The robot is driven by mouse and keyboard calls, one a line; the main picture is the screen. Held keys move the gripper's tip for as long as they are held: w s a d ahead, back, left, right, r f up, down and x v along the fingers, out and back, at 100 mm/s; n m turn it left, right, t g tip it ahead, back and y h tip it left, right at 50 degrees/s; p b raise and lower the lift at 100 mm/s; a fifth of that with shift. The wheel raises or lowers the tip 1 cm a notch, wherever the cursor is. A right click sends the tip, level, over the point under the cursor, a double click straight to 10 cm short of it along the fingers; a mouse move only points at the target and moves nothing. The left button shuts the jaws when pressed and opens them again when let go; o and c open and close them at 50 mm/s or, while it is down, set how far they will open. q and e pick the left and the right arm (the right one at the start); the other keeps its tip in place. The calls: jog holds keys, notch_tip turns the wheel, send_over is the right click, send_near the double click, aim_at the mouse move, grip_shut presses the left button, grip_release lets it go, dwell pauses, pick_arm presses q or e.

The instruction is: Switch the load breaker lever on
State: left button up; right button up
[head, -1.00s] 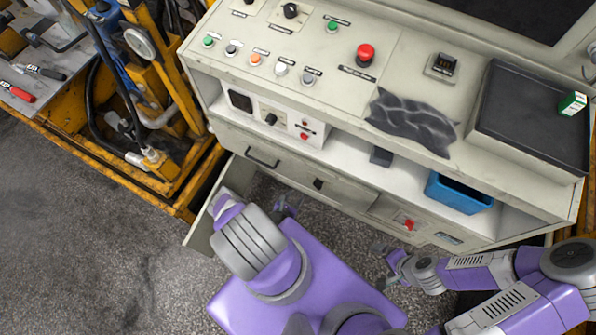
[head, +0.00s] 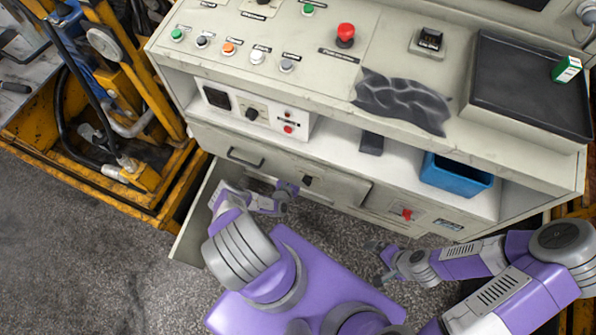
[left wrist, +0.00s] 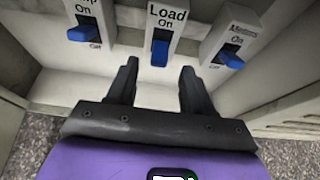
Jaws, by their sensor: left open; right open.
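In the left wrist view, the load breaker has a blue lever (left wrist: 160,53), below the words "Load" and "On". The lever points down, away from "On". My left gripper (left wrist: 160,75) is open, its fingers on either side of and a little below this lever, not closed on it. In the head view my left gripper (head: 288,188) is at the open lower compartment of the control cabinet; the breakers are hidden there. My right gripper (head: 376,261) is open and empty, over the floor in front of the cabinet.
Blue levers of a left breaker (left wrist: 88,28) and a "Motors" breaker (left wrist: 229,57) flank the load one. The open cabinet door (head: 196,222) stands left of my left arm. A blue bin (head: 455,177) sits on the shelf. Yellow machinery (head: 150,180) stands left.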

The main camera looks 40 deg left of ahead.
pick_arm(q)
jog(key=b+x, duration=0.2)
jog(key=x, duration=0.2)
jog(key=shift+w+f, duration=0.1)
jog(key=shift+w, duration=0.05)
pick_arm(e)
notch_tip(320, 180, down, 3)
jog(key=shift+r, duration=0.2)
